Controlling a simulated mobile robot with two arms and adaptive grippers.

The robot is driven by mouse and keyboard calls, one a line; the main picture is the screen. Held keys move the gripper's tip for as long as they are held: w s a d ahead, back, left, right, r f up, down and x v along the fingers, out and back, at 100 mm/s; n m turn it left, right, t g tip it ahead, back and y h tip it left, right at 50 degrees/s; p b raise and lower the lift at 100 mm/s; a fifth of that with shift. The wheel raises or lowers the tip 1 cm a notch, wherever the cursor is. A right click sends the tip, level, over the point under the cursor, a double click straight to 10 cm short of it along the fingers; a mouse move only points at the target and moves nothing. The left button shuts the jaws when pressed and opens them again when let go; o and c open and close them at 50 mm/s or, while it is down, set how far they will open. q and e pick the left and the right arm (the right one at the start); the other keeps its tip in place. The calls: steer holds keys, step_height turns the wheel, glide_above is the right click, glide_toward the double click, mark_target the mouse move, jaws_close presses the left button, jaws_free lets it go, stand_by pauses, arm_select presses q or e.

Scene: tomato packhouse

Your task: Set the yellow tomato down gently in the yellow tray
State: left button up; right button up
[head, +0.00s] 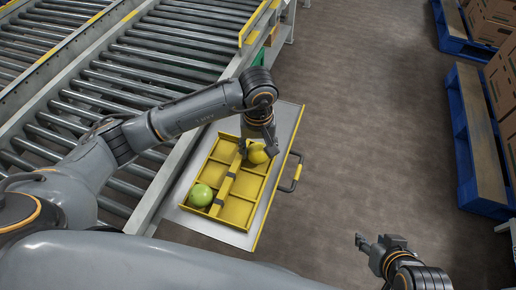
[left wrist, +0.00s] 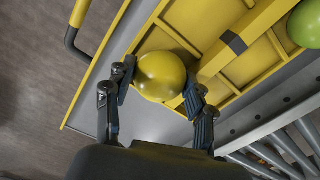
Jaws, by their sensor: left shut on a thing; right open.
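The yellow tomato (head: 257,154) is held by my left gripper (head: 257,148) over the far part of the yellow tray (head: 214,215). In the left wrist view the yellow tomato (left wrist: 161,76) sits between the two fingers of my left gripper (left wrist: 158,95), one on each side. It overlaps a tray compartment; I cannot tell whether it touches the tray floor. The yellow tray (left wrist: 222,90) has low dividers and a raised yellow bar along its middle. My right gripper (head: 373,246) is open and empty, over the floor at the lower right.
A green tomato (head: 201,195) lies in a near-left tray compartment. The tray rests on a grey shelf (head: 283,137) with a black-and-yellow handle (head: 294,172). A roller conveyor (head: 120,80) runs on the left. Blue pallets (head: 470,150) with cartons stand at right; floor between is clear.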

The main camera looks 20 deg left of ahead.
arm_select(q)
steer(key=shift+f, duration=0.1)
stand_by(0.3)
steer(key=o, duration=0.9)
steer(key=c, duration=0.3)
